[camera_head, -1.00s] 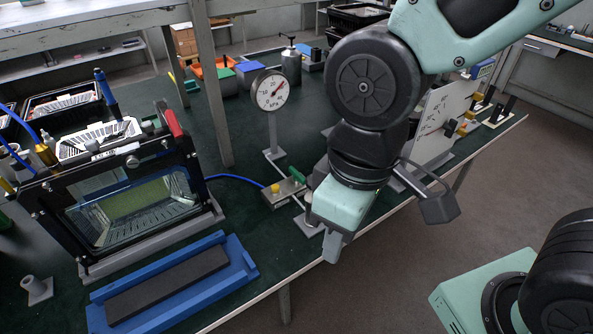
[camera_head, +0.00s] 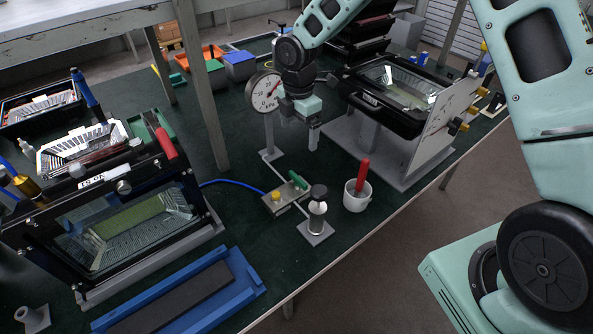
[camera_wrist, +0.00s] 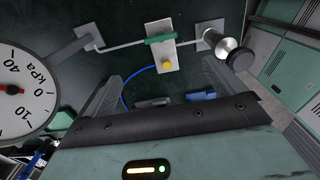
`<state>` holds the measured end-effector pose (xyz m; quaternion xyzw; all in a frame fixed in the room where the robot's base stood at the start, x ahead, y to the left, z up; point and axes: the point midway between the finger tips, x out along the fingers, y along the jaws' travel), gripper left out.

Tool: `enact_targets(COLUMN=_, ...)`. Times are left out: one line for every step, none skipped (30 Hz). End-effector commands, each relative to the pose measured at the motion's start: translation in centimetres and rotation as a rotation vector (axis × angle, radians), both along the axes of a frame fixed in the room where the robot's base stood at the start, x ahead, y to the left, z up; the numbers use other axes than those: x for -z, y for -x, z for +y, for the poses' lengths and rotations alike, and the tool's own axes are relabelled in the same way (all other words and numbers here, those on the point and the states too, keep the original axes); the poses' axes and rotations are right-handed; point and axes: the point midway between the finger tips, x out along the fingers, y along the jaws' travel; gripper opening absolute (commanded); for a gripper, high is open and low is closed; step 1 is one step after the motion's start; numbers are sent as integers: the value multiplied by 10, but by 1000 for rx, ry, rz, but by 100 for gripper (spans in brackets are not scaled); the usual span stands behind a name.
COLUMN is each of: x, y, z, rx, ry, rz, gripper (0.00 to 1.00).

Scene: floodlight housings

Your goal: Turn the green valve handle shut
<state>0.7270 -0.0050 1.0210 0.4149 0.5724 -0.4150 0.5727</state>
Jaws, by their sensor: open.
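The green valve handle (camera_head: 298,180) sits on a small grey valve block (camera_head: 287,198) beside a yellow knob (camera_head: 276,195). In the wrist view the handle (camera_wrist: 160,39) lies across the plate, roughly in line with the thin pipe, above the yellow knob (camera_wrist: 168,65). The round pressure gauge (camera_head: 265,92) stands behind the valve; in the wrist view its dial (camera_wrist: 20,90) is at the left, with the red needle near zero. My gripper (camera_head: 300,135) is open and empty, fingers down, above and behind the valve and apart from the handle. Its fingers also show in the wrist view (camera_wrist: 162,88).
A black-knobbed cylinder (camera_head: 318,208) and a white cup (camera_head: 357,197) with a red-handled tool stand right of the valve. A floodlight housing (camera_head: 130,222) and blue tray (camera_head: 185,290) are at left; another housing (camera_head: 405,88) stands behind right. A blue hose (camera_head: 235,181) reaches the valve block.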

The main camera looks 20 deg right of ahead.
Motion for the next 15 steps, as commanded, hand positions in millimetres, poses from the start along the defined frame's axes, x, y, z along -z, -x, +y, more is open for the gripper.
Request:
enact_targets(x=5, y=1, z=1, rx=-2, ry=1, rz=2, gripper=95)
enact_targets(x=8, y=1, z=1, rx=-2, ry=0, rz=2, gripper=95)
enact_targets(x=14, y=1, z=1, rx=-2, ry=0, rz=4, gripper=95)
enact_targets(x=19, y=2, z=1, rx=-1, ry=0, rz=4, gripper=95)
enact_targets(x=25, y=2, z=1, rx=0, ry=0, rz=4, gripper=95)
enact_targets(x=32, y=2, z=1, rx=0, ry=1, rz=5, gripper=95)
enact_targets(x=38, y=2, z=1, rx=-1, ry=1, rz=5, gripper=95)
enact_targets(x=45, y=2, z=1, rx=-1, ry=1, rz=5, gripper=95)
enact_targets(x=53, y=2, z=1, rx=0, ry=1, rz=5, gripper=95)
enact_targets(x=59, y=2, z=2, rx=0, ry=0, rz=5, gripper=95)
enact_targets(x=66, y=2, z=1, rx=1, ry=1, rz=5, gripper=95)
enact_targets(x=74, y=2, z=1, rx=0, ry=0, rz=4, gripper=95)
enact_targets(x=80, y=2, z=2, rx=0, ry=1, rz=5, gripper=95)
enact_targets(x=86, y=2, z=2, rx=0, ry=0, rz=4, gripper=95)
enact_targets(x=95, y=2, z=1, rx=1, ry=1, rz=5, gripper=95)
